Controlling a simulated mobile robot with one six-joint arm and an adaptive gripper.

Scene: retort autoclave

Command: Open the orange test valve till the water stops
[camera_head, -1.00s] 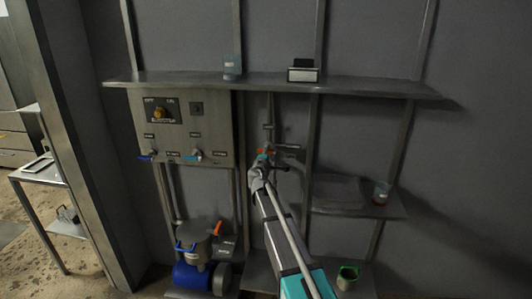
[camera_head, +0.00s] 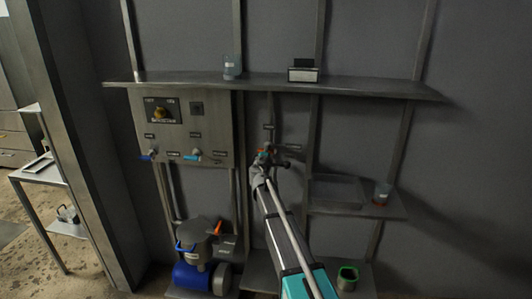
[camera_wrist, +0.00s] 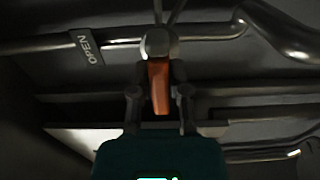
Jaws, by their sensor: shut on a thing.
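The orange test valve handle (camera_wrist: 159,88) shows in the wrist view, pointing from its grey metal hub (camera_wrist: 158,43) toward my gripper. My gripper (camera_wrist: 160,100) is shut on the handle, with one finger on each side. In the head view my gripper (camera_head: 262,160) is at the valve on the pipework right of the control panel, and it hides most of the handle. A label reading OPEN (camera_wrist: 87,47) is left of the hub in the wrist view. I cannot make out any water flow in either view.
A shelf (camera_head: 370,90) runs above my gripper. A lower shelf (camera_head: 335,208) holds a cup (camera_head: 382,193). A green container (camera_head: 347,278) stands low right.

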